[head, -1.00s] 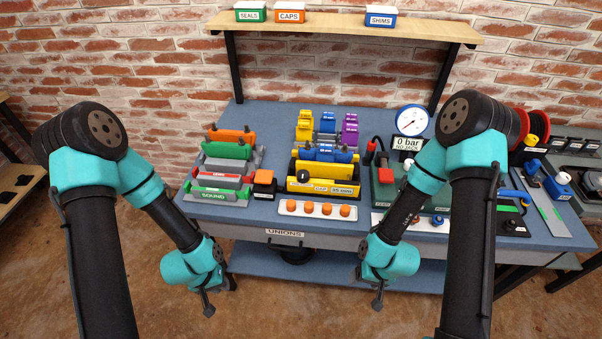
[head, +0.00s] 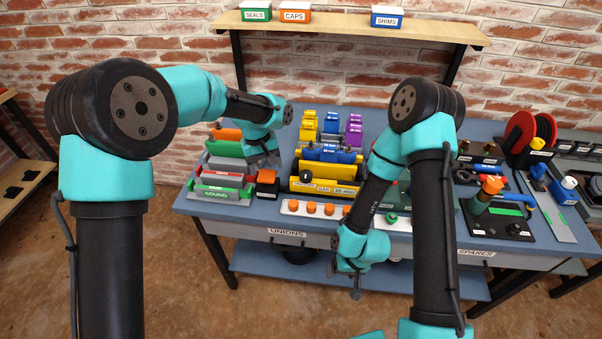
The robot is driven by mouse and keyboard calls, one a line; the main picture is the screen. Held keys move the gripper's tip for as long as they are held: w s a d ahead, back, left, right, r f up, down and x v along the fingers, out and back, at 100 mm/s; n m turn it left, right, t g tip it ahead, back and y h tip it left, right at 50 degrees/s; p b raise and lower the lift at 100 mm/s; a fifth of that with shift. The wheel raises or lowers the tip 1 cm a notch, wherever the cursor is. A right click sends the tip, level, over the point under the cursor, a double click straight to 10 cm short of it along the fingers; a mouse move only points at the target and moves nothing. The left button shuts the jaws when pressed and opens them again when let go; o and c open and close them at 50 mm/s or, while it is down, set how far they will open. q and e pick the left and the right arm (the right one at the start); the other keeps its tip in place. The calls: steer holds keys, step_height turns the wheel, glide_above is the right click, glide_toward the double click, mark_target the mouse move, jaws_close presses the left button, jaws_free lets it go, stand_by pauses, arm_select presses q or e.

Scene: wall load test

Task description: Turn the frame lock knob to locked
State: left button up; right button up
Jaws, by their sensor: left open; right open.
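A round black knob (head: 306,177) is on the front face of the yellow frame (head: 325,188), near its left end. Its pointer setting is too small to read. A label beside it reads CAP and a size in mm. My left gripper (head: 264,162) is over the bench, left of the yellow frame and close to the grey blocks, pointing down and touching nothing I can make out; its fingers are small in view. My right gripper (head: 352,284) is in front of the bench, below the top's front edge, with fingers apart and empty.
An orange-topped black box (head: 267,183) stands between the SOUND block (head: 222,193) and the yellow frame. A white strip with orange caps (head: 311,209) lies in front of the frame. Blue parts (head: 330,154) sit on top.

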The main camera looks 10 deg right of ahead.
mark_target(306, 173)
arm_select(q)
steer(key=d+r+n+t+y, duration=0.1)
steer(key=d+r+n, duration=0.3)
steer(key=d+r, duration=0.7)
steer(key=shift+s+d, duration=0.15)
steer(key=shift+d, duration=0.4)
step_height(306, 173, down, 17)
steer(key=shift+f, duration=0.2)
steer(key=c, duration=0.9)
